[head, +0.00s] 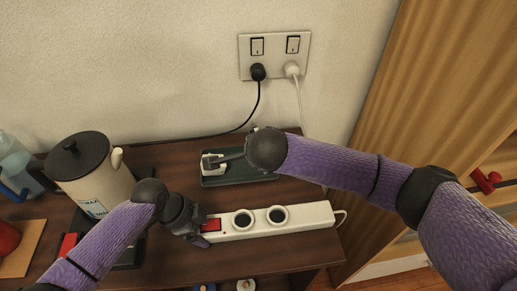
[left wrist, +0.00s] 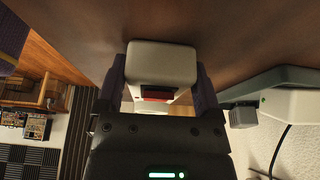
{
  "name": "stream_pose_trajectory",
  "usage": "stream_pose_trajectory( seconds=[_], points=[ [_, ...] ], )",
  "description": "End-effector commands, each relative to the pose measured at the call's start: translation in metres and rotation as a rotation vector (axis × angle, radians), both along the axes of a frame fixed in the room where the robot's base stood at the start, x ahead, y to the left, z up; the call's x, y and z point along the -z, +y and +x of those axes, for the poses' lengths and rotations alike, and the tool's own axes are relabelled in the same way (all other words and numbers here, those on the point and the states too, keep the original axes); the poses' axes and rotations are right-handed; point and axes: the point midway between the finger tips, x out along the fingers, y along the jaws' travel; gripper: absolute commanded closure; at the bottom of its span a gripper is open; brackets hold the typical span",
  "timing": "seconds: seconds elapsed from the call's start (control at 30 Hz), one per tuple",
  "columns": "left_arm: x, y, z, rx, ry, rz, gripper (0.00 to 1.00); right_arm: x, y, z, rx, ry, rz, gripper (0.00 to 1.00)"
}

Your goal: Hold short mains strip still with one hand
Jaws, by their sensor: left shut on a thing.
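The short mains strip (head: 308,214) is white, with a red switch at its left end and two round sockets. It lies on the brown wooden top, its cord leaving at the right end. My left gripper (head: 202,228) is shut on the strip's left end. In the left wrist view the strip's white end (left wrist: 162,60) sits between the two fingers, the red switch behind it.
A cream kettle (head: 92,178) with a black lid stands at the left, beside a bluish jug (head: 20,165). A wall plate (head: 275,43) has a black plug (head: 258,72) and a white plug (head: 292,69) in it.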

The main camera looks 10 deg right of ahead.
Motion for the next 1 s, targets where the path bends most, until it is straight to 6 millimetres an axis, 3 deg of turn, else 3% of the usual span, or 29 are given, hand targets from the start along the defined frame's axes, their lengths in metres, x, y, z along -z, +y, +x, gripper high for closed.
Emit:
stream_pose_trajectory(
  seconds=[0.13,0.17,0.23,0.53,0.8,1.0],
  points=[
    [0.000,0.000,0.000,0.000,0.000,0.000,0.86,0.000,0.000,0.000,-0.001,0.000,0.001,0.00],
    [0.000,0.000,0.000,0.000,0.000,0.000,0.13,0.000,0.000,0.000,-0.001,0.000,0.001,0.00],
    [0.000,0.000,0.000,0.000,0.000,0.000,0.00,0.000,0.000,0.000,-0.001,0.000,0.001,0.00],
    [-0.008,0.004,0.001,0.000,-0.003,0.000,0.00,0.000,0.000,0.000,-0.001,0.000,0.001,0.00],
    [-0.075,0.032,0.001,0.001,-0.005,0.002,0.00,0.000,0.000,0.000,-0.001,0.000,0.001,0.00],
    [-0.107,0.045,0.001,0.000,-0.002,0.001,0.00,0.000,0.000,0.000,-0.001,0.000,0.001,0.00]
  ],
)
